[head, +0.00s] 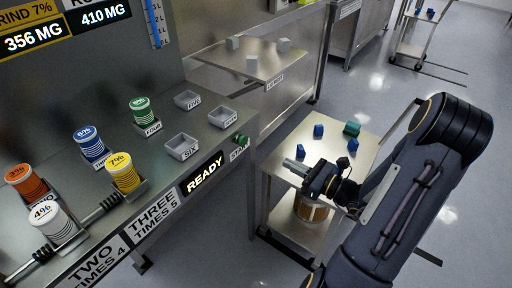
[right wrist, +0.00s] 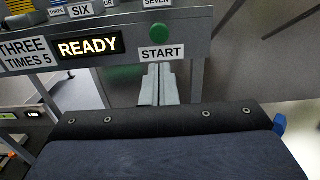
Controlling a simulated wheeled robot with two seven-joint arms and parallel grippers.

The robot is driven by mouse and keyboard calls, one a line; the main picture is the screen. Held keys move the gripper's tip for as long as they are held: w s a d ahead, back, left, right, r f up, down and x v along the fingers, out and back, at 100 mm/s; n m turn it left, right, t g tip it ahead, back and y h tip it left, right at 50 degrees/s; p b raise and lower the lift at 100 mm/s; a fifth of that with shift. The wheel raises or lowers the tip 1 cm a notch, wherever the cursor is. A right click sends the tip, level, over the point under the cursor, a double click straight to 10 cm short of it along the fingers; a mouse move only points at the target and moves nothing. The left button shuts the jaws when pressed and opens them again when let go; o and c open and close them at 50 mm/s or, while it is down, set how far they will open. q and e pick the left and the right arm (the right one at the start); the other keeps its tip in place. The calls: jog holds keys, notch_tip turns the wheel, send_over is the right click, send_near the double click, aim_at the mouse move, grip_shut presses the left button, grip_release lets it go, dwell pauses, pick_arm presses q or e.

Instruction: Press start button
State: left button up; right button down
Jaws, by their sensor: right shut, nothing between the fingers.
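The green start button (head: 241,140) sits at the right end of the machine's front edge, beside the START label (head: 239,153). In the right wrist view the round green button (right wrist: 160,35) is above the START label (right wrist: 161,53). My right gripper (head: 290,164) is shut and empty, over the small cart and to the right of the button. In the right wrist view its closed fingers (right wrist: 158,80) point up at the START label, just below the button. I cannot tell whether they touch the panel. My left gripper is not in view.
A lit READY display (head: 205,175) is left of the label. Colored canisters, such as the yellow one (head: 122,174), stand on the machine, with empty trays (head: 182,147) nearby. A metal cart (head: 338,135) holding blue blocks (head: 318,130) is under my right arm. Open floor lies behind.

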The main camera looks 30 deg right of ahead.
aim_at(245, 141)
jog(key=x, duration=1.3)
jog(key=shift+w+a+p, duration=0.25)
jog(key=shift+w+p, duration=0.1)
jog(key=shift+w, duration=0.1)
